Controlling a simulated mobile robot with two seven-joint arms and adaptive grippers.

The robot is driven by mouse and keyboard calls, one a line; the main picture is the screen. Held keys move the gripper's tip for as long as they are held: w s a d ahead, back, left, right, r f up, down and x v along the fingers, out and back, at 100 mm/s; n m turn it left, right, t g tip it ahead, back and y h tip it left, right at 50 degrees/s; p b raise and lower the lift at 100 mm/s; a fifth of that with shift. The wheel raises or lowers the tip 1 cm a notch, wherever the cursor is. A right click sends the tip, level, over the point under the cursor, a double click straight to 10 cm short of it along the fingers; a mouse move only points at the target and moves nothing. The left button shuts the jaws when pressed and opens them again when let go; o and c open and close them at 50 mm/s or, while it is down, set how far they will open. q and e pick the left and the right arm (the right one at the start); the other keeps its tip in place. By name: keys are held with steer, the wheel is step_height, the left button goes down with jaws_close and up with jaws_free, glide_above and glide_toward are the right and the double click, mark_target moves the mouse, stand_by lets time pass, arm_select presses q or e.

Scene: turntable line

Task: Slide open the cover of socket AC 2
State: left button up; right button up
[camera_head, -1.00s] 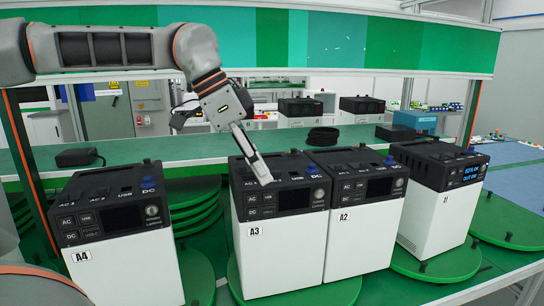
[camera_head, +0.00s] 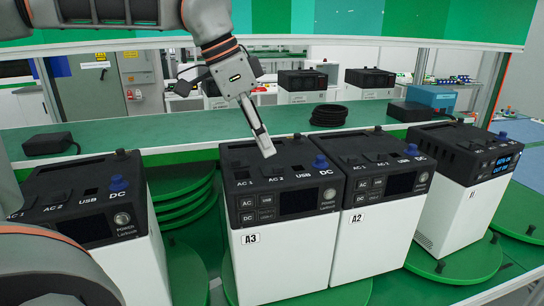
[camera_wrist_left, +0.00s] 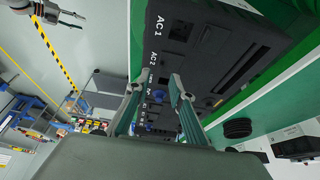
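The unit marked A3 (camera_head: 262,261) is a white box with a black top, labelled AC 1, AC 2, USB and DC. The AC 2 label (camera_head: 274,178) sits at the top's front edge; it also shows in the wrist view (camera_wrist_left: 153,60). The dark AC 2 cover behind it is hard to tell from the black top. My left gripper (camera_head: 268,153) points down over A3's top, just behind that label. In the wrist view its two fingers (camera_wrist_left: 157,88) stand apart with nothing clearly between them. Contact with the top cannot be told. My right gripper is out of view.
Unit A2 (camera_head: 360,243) stands close against A3 on the right. Another unit (camera_head: 449,217) is farther right, and one more (camera_head: 97,205) is at left. Green turntables (camera_head: 465,262) lie beneath. Behind runs a green shelf (camera_head: 190,128) with a black cable coil (camera_head: 328,115).

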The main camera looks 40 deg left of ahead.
mark_target(272, 174)
arm_select(q)
steer(key=shift+p+x, duration=0.3)
steer(key=shift+x, duration=2.3)
jaws_close()
